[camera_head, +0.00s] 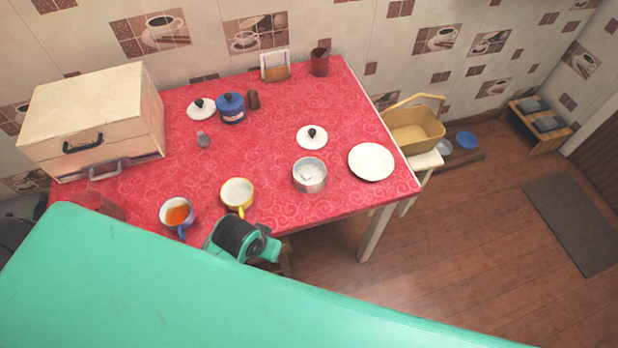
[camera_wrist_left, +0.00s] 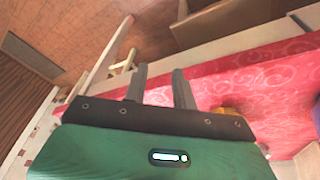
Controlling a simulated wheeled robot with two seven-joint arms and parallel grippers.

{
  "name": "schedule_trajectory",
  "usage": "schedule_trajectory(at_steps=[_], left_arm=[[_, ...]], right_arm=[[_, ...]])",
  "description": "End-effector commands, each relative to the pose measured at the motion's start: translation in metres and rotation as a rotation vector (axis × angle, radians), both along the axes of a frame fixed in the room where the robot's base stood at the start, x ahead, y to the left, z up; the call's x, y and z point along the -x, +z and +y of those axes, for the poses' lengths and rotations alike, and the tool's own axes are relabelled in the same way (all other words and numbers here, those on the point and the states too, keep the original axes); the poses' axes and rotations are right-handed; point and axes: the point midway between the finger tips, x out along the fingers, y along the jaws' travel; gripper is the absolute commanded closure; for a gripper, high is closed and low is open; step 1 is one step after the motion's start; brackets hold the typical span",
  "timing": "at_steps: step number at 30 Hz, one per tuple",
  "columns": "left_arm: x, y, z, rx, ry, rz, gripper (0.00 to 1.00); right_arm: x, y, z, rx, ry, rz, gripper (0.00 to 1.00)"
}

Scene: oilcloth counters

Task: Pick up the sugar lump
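No sugar lump can be made out for certain. A metal bowl (camera_head: 309,177) near the table's front right holds something pale, too small to identify. A blue pot with a blue lid (camera_head: 231,108) stands at the back; its inside is hidden. My left gripper (camera_wrist_left: 161,82) is open in the left wrist view, with a gap between its two fingers and nothing held. In the head view my green and black left wrist is at the table's front edge, just below the yellow cup (camera_head: 237,194). My right gripper is not in view.
On the red table (camera_head: 270,145) are an orange-filled cup (camera_head: 178,213), a small grey item (camera_head: 203,139), two white lids (camera_head: 201,108) (camera_head: 312,137), a white plate (camera_head: 371,162) and a large cream box (camera_head: 95,115). The middle of the table is mostly clear.

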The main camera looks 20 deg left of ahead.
Motion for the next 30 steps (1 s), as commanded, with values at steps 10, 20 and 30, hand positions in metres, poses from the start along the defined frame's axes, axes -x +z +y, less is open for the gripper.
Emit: schedule_trajectory(at_steps=[10,20,30], left_arm=[[-0.067,0.019,-0.052,0.159,0.129,0.054,0.73],[-0.132,0.050,-0.084,0.222,0.335,0.184,0.73],[-0.192,0.091,-0.070,0.150,0.666,0.291,0.73]], right_arm=[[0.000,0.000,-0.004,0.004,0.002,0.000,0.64],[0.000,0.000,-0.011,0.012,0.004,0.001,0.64],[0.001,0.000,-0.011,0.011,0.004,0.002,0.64]])
